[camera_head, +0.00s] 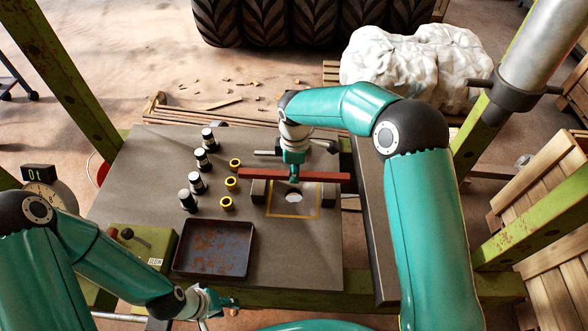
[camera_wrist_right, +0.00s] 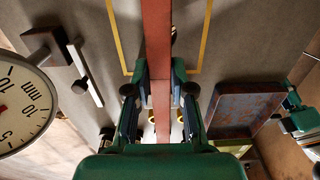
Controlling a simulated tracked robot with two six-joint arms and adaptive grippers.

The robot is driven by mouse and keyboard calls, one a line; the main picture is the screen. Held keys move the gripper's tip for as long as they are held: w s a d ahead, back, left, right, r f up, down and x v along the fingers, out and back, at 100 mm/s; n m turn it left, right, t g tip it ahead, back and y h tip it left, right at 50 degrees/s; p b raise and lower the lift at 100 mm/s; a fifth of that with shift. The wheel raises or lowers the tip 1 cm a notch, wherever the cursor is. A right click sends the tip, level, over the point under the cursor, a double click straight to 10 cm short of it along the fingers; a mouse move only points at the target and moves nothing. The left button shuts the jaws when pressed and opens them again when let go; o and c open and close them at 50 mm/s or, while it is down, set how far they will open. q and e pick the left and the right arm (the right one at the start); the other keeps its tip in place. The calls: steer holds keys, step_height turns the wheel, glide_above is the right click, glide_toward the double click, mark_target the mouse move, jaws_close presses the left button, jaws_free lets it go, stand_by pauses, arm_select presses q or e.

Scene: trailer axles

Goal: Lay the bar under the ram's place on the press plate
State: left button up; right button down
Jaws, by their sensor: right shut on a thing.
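The bar (camera_head: 325,176) is a long reddish-brown strip lying left to right in the head view. My right gripper (camera_head: 294,172) comes down from above and is shut on its middle. The right wrist view shows the bar (camera_wrist_right: 156,40) running between the two green fingers (camera_wrist_right: 162,95). The press plate (camera_head: 300,212) has a yellow square outline around a pale round spot, just in front of the bar. Dark blocks (camera_head: 258,191) stand at the plate's sides. I cannot tell whether the bar touches them. My left gripper (camera_head: 222,302) hangs by the table's front edge, its fingers unclear.
A rusty tray (camera_head: 214,249) is at the front of the table. Several dark cylinders (camera_head: 188,200) and yellow rings (camera_head: 231,183) stand left of the bar. A dial (camera_wrist_right: 20,105) is at the left in the wrist view. Green posts (camera_head: 78,85) frame the table.

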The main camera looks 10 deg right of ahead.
steer(key=shift+w+f+b, duration=0.1)
steer(key=shift+f+b, duration=1.05)
steer(key=shift+f, duration=0.55)
steer(key=c, duration=0.9)
jaws_free()
steer(key=shift+c, duration=0.2)
steer(key=shift+f, duration=0.2)
step_height(320, 180, up, 12)
steer(key=shift+r, duration=0.1)
